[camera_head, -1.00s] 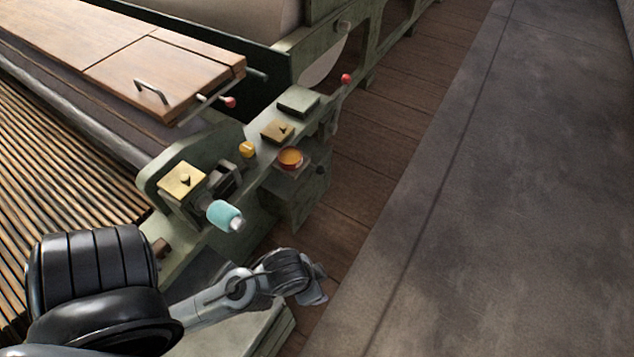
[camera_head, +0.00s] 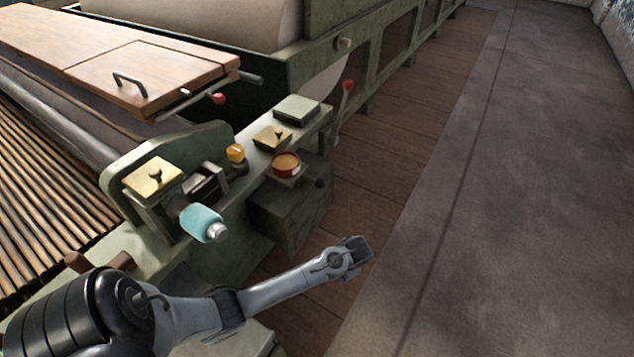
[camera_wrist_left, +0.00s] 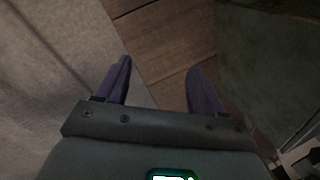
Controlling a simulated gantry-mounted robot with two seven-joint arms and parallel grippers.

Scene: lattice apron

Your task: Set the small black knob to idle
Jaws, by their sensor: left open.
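A small dark knob (camera_head: 320,182) sticks out of the right side of the green box under the red cup; its setting is too small to read. Two brass plates carry small pointer knobs, one on the near bracket (camera_head: 157,176) and one farther along the rail (camera_head: 274,137). Which knob is the black one is hard to tell. My left gripper (camera_head: 358,250) is over the plank floor, right of and nearer than the green box, apart from all knobs. The left wrist view shows its two fingers (camera_wrist_left: 160,88) spread with nothing between them. My right gripper is not in view.
A teal handle (camera_head: 202,222) juts from the near bracket. A red cup (camera_head: 286,164), an amber knob (camera_head: 236,153) and a red-tipped lever (camera_head: 347,88) line the machine's rail. The grey floor (camera_head: 520,200) to the right is clear.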

